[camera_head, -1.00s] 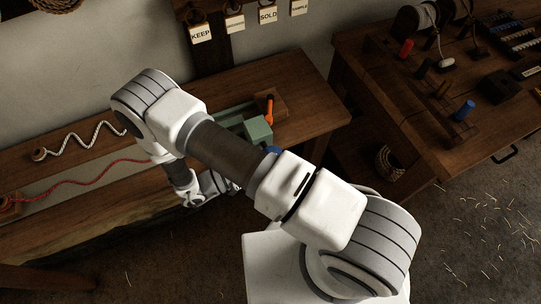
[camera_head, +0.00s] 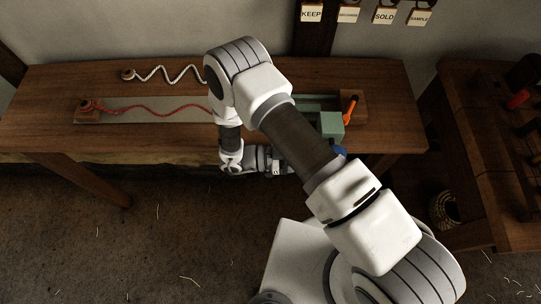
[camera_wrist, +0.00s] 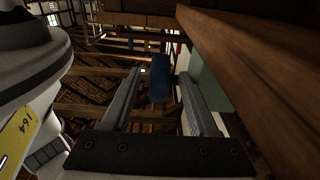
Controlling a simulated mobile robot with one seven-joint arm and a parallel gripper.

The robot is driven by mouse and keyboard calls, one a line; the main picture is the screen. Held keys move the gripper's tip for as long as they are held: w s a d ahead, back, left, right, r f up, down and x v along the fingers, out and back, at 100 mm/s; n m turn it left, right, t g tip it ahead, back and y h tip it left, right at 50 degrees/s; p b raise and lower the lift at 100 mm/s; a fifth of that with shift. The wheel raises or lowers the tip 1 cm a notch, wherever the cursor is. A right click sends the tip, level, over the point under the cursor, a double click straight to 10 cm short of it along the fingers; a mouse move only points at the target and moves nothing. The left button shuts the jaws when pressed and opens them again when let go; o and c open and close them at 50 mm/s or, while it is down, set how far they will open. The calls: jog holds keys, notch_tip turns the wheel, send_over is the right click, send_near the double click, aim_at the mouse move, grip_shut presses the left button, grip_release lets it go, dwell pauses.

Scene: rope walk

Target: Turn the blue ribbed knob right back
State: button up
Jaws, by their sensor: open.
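The blue ribbed knob (camera_head: 341,150) shows as a small blue patch beside my arm, at the front of a green machine (camera_head: 331,124) on the bench; my arm covers most of it. In the wrist view the knob (camera_wrist: 158,86) appears as a dark blue block between the two fingers of my gripper (camera_wrist: 160,74). The fingers stand apart with a gap on each side of the knob, and I see no contact. The ribs are too dark to make out.
A second dark bench (camera_head: 490,140) stands right, with a coiled basket (camera_head: 444,208) in the gap.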

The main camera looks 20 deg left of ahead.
jog(key=b+v, duration=0.2)
jog(key=v, duration=1.1)
jog(key=shift+a, duration=0.2)
jog(key=shift+d, duration=0.1)
